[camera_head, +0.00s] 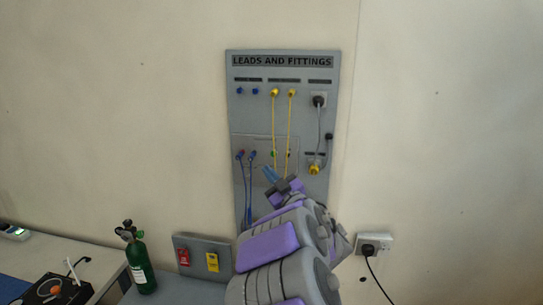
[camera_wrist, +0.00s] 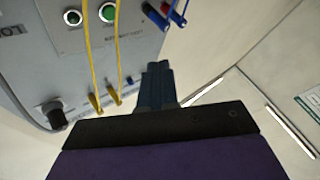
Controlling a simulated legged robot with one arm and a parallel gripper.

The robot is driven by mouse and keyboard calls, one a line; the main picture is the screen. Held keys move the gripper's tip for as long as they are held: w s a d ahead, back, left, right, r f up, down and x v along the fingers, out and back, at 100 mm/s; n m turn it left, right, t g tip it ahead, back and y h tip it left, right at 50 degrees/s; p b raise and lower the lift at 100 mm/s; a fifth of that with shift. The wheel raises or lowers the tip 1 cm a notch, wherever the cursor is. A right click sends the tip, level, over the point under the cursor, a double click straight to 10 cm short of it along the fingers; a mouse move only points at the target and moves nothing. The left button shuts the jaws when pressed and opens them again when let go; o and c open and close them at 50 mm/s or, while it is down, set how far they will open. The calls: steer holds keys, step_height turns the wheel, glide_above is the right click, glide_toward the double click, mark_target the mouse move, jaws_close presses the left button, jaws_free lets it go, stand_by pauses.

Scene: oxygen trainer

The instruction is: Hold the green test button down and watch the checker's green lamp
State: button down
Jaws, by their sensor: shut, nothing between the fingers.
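I cannot tell for certain which is the button and which the lamp, or whether the lamp is lit. My gripper (camera_head: 268,173) is just below the panel in the head view. In the wrist view its fingers (camera_wrist: 157,70) are shut and empty, apart from both green fittings.
Yellow leads (camera_head: 275,125) hang across the panel beside the green fittings. Blue leads (camera_head: 249,175) hang at its left, with plugs close to my fingers in the wrist view. A green cylinder (camera_head: 140,265) stands below left.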

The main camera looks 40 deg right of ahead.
mark_target(273, 154)
steer(key=w+d, duration=0.2)
steer(key=w+d+p, duration=0.1)
steer(key=d, duration=0.1)
steer(key=w+d+p, duration=0.1)
steer(key=w+d, duration=0.1)
steer(key=d, duration=0.1)
steer(key=shift+w, duration=0.35)
steer(key=shift+a+r, duration=0.1)
steer(key=shift+a, duration=0.5)
steer(key=shift+d, duration=0.15)
steer(key=shift+d, duration=0.4)
steer(key=shift+a, duration=0.5)
steer(key=shift+d, duration=0.4)
